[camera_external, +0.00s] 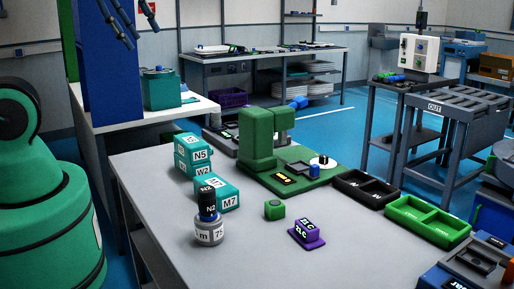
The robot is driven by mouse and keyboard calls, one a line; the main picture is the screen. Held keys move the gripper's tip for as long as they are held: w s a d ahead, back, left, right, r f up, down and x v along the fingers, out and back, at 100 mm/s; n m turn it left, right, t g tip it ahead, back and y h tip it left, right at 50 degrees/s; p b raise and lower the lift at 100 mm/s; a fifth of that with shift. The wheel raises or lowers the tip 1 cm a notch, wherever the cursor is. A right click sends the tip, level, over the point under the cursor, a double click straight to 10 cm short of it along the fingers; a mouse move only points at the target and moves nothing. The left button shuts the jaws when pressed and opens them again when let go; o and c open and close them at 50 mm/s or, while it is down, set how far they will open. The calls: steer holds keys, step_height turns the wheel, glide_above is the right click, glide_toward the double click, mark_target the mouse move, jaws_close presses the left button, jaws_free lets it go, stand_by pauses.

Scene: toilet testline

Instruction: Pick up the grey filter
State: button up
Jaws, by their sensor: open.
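My gripper (141,34) shows at the top left, cut off by the picture's upper edge. Its dark fingers are spread apart and empty, well above the grey table (150,180). A short grey cylinder (209,234) with a white label stands upright near the table's left front.
Teal labelled boxes (194,155) stand behind the cylinders. A green machine (257,140) is at the table's back. A green cube (274,210) and a purple block (307,232) lie at mid-table. Black (366,189) and green trays (428,221) line the right. The front tabletop is clear.

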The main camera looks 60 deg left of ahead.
steer(key=shift+o, duration=0.5)
steer(key=shift+w+r, duration=0.1)
steer(key=w+a+r+g+p, duration=0.1)
steer(key=w+a+r, duration=0.25)
steer(key=w, duration=0.55)
steer(key=w+a+r+g+p, duration=0.15)
steer(key=w+a, duration=0.25)
steer(key=w, duration=0.4)
steer(key=w+a+f+n+p, duration=0.15)
steer(key=w+a+f, duration=0.25)
steer(key=w+a, duration=1)
steer(key=w+a+f+g+p, duration=0.2)
steer(key=w+a+f+p, duration=0.1)
steer(key=w+a+f, duration=1)
steer(key=a+f+g+p, duration=0.1)
steer(key=a+f, duration=1.5)
steer(key=shift+s+f+n+p, duration=0.2)
steer(key=shift+f+n+p, duration=0.05)
steer(key=shift+n+p, duration=0.1)
